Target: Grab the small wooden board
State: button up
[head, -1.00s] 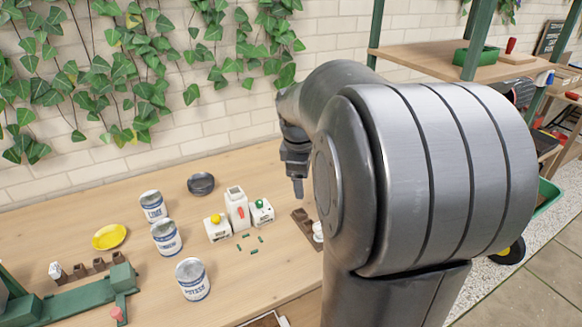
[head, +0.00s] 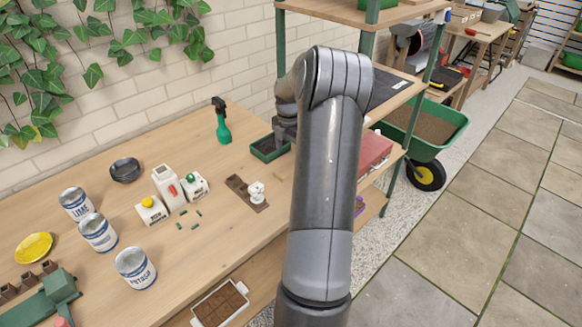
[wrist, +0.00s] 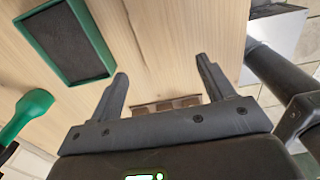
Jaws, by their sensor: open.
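My gripper (wrist: 163,83) is open and empty above the wooden table, its two fingers apart in the wrist view. A small wooden board (wrist: 166,104) with several darker squares along it shows between the fingers, farther off. The gripper body hides its lower part. I cannot tell how far the fingers are above it.
A green tray of dark soil (wrist: 101,50) lies beside the gripper; a green spray bottle (head: 222,130) stands behind it. A brown holder (head: 240,187) with a white piece, cartons (head: 168,186) and tins (head: 135,268) stand left. A shelf rack (head: 411,125) rises at the right.

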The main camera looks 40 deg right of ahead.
aim_at(289, 168)
notch_tip(289, 168, down, 4)
jog(key=shift+r, duration=0.15)
jog(key=f, duration=0.3)
jog(key=d+f, duration=0.1)
jog(key=f, duration=0.1)
jog(key=shift+w, duration=0.3)
jog(key=shift+c, duration=0.3)
jog(key=c, duration=1.1)
jog(key=shift+r, duration=0.15)
